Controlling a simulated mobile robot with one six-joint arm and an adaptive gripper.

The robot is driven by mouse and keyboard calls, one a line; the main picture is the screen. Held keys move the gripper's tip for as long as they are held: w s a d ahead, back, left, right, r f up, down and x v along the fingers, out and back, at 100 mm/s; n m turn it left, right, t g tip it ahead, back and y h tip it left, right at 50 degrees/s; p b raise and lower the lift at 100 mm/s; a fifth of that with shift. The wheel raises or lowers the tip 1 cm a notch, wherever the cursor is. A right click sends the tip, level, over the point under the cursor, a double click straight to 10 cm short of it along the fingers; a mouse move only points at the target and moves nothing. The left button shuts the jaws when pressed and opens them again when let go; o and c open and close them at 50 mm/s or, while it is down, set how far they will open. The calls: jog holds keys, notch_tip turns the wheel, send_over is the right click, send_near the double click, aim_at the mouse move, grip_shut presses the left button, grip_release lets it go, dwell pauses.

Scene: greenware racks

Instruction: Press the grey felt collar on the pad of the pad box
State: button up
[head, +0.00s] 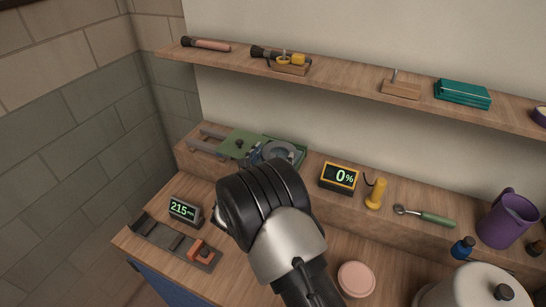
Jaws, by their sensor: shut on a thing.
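My gripper (258,156) is mostly hidden behind my dark, bulky wrist, and only a bit of its grey and black parts shows past it. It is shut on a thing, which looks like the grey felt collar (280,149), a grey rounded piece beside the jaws. The collar is over or at a green box (299,154) on the raised back ledge, which looks like the pad box. I cannot tell whether the collar touches the pad, as the contact is hidden.
Left of the box is a green plate with grey rails (212,142). A 215 display (184,210) and a dark rail fixture (172,240) are front left. A shelf (345,84) runs above.

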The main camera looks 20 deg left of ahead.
jog(key=shift+d+f, duration=0.1)
jog(key=shift+f, duration=0.05)
dwell(0.3)
jog(key=shift+r+p, duration=1.8)
jog(key=shift+r, duration=1.8)
